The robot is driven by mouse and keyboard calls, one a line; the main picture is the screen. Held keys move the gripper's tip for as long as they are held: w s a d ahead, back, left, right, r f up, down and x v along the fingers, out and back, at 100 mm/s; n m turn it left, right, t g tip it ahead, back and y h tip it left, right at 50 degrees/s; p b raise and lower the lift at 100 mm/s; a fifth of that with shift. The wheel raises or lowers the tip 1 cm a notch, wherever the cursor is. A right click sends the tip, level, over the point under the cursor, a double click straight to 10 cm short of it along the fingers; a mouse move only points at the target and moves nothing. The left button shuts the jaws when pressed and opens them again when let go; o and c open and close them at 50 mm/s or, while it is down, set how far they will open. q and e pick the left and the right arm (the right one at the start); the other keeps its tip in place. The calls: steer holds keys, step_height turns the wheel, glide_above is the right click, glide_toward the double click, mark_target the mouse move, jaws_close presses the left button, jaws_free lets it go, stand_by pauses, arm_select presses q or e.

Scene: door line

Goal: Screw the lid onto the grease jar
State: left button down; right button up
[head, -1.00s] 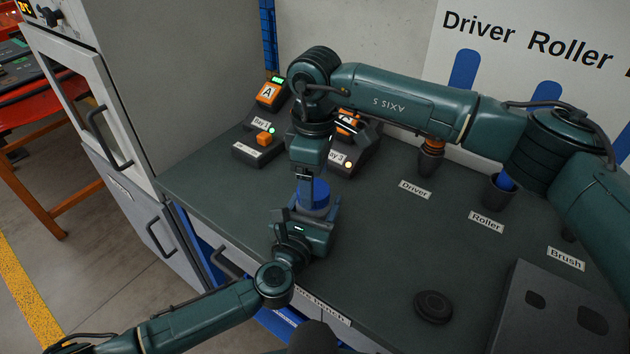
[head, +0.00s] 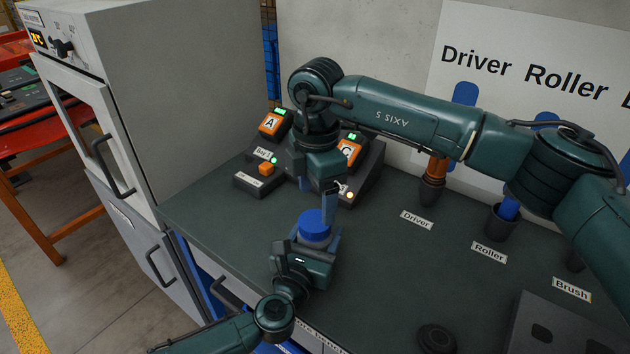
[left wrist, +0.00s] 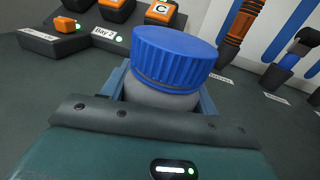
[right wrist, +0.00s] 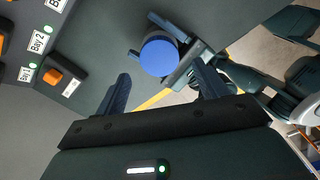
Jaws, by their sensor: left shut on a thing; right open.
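The grease jar (left wrist: 160,97) is a pale jar standing upright, gripped by my left gripper (head: 312,243), which is shut around its body. The ribbed blue lid (head: 314,224) sits on top of the jar and also shows large in the left wrist view (left wrist: 174,55). A dark band shows just under the lid's edge; I cannot tell how tight the lid is. My right gripper (right wrist: 165,85) is open and empty above the lid, pointing down. In the right wrist view the lid's top (right wrist: 159,56) lies beyond the fingertips, clear of them.
Orange-topped bay units (head: 262,172) stand behind the jar. A driver (head: 433,180) and a roller (head: 507,210) stand in holders at right. A black round piece (head: 437,338) and a grey box (head: 565,330) are at front right. A cabinet (head: 115,130) stands at left. The middle bench is clear.

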steer(key=n, duration=0.4)
steer(key=shift+r+n, duration=0.2)
steer(key=shift+n, duration=0.1)
steer(key=n, duration=0.6)
steer(key=shift+r, duration=0.2)
steer(key=n, duration=0.4)
steer(key=shift+r+n, duration=0.15)
steer(key=shift+n, duration=0.25)
steer(key=n, duration=0.4)
steer(key=shift+r, duration=0.15)
steer(key=n, duration=0.4)
steer(key=shift+a+r, duration=0.1)
steer(key=shift+r, duration=0.05)
steer(key=n, duration=0.4)
steer(key=shift+r+n, duration=0.15)
steer(key=shift+n, duration=0.25)
steer(key=n, duration=0.4)
steer(key=shift+r, duration=0.15)
steer(key=n, duration=0.5)
steer(key=shift+r, duration=0.15)
